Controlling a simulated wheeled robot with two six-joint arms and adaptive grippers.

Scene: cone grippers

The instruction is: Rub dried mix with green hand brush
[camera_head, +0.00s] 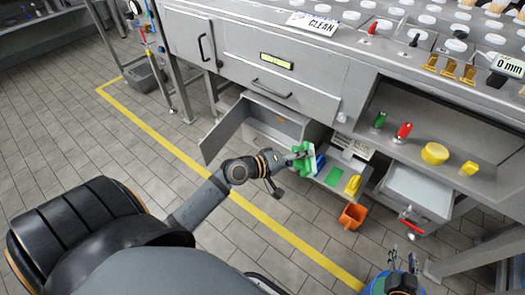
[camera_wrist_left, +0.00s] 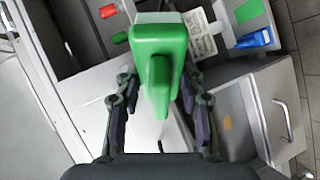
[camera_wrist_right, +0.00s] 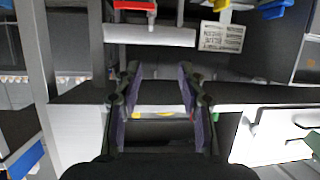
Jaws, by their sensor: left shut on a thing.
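My left gripper (camera_head: 290,163) is shut on a green hand brush (camera_head: 302,160), held in front of the low shelf. In the left wrist view the brush (camera_wrist_left: 160,60) sits between the two fingers. A small orange-brown patch, likely the dried mix (camera_wrist_left: 227,123), lies inside an open drawer; it shows faintly in the head view (camera_head: 281,119). The brush is apart from it. My right gripper (camera_wrist_right: 155,95) has its fingers apart with nothing between them; in the head view its arm is low at the bottom edge.
The open drawer (camera_head: 228,130) juts out left of the brush. A tray (camera_head: 325,168) holds coloured tools. An orange bin (camera_head: 352,216) hangs below it. Another open drawer (camera_head: 418,185) stands right. Red and green tools and a yellow item (camera_head: 434,153) lie on the shelf.

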